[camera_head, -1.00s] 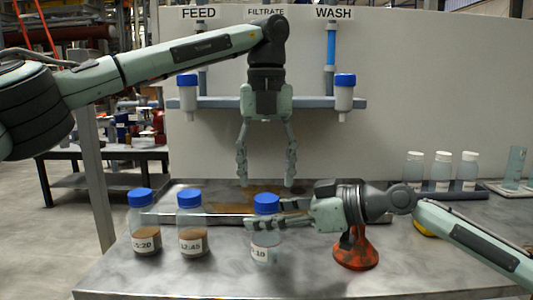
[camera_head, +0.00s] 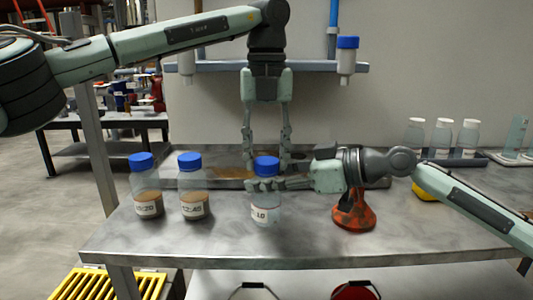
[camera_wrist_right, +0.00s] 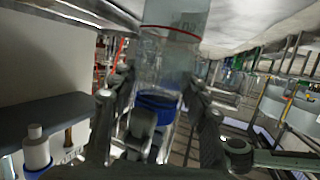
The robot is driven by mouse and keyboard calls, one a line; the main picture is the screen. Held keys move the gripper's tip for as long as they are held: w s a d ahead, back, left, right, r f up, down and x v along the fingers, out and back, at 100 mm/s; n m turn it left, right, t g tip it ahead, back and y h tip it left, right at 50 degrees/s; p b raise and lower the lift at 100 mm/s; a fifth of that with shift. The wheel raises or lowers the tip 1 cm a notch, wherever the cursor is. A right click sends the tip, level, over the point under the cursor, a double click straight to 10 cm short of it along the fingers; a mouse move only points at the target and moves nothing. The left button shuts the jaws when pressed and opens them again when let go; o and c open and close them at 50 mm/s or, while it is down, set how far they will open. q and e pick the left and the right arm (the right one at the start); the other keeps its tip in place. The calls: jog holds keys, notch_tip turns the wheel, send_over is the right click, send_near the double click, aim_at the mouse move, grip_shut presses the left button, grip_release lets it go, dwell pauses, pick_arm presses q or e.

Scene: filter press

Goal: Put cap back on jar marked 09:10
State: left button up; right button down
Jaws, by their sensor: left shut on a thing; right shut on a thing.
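The jar (camera_head: 266,207) stands on the front of the metal table; its label shows only "10", the rest hidden behind my right fingers. A blue cap (camera_head: 266,163) sits at its top; whether it is seated cannot be told. My right gripper (camera_head: 265,186) comes in from the right and is shut on the jar below the cap. My left gripper (camera_head: 266,160) points down from above, its fingers on either side of the cap and shut on it. In the right wrist view, the jar (camera_wrist_right: 172,55) lies between my fingers, with the blue cap (camera_wrist_right: 157,102) below it.
Two blue-capped jars with brown contents, one marked 12:45 (camera_head: 193,200) and one ending in 20 (camera_head: 147,203), stand to the left. An orange-red stand (camera_head: 353,212) is on the right. Clear bottles (camera_head: 441,137) stand at back right. The table's front is clear.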

pick_arm(q)
jog(key=shift+c, duration=0.9)
jog(key=m, duration=0.8)
jog(key=o, duration=1.4)
jog(key=shift+c, duration=0.2)
notch_tip(320, 180, up, 12)
